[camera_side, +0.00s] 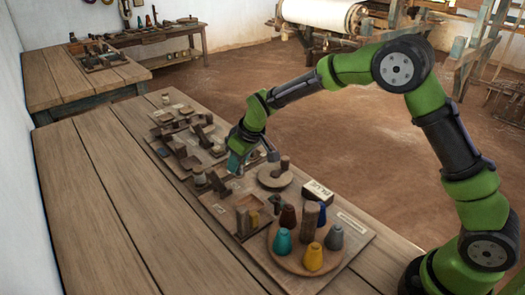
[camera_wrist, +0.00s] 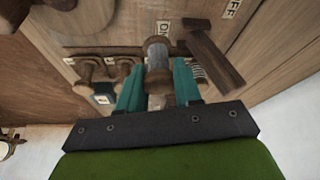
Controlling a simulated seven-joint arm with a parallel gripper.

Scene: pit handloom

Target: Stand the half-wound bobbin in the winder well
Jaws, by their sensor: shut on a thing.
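My gripper (camera_wrist: 158,88) has teal fingers shut on a bobbin (camera_wrist: 157,56) with wooden ends and a pale grey winding around its middle. The bobbin sits upright between the fingertips in the wrist view. In the side view my gripper (camera_side: 236,163) is low over the wooden boards on the bench, and the bobbin is too small to make out there. Other wooden spools (camera_wrist: 90,70) stand in a row left of the held bobbin in the wrist view. I cannot pick out the winder well for certain, nor tell whether the bobbin's lower end touches anything.
A dark wooden lever (camera_wrist: 210,50) lies close right of the bobbin, beside ON and OFF labels. In the side view a round tray (camera_side: 292,262) of coloured cones stands at the front, with a small round stand (camera_side: 275,180) behind it. The bench's left side (camera_side: 110,220) is clear.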

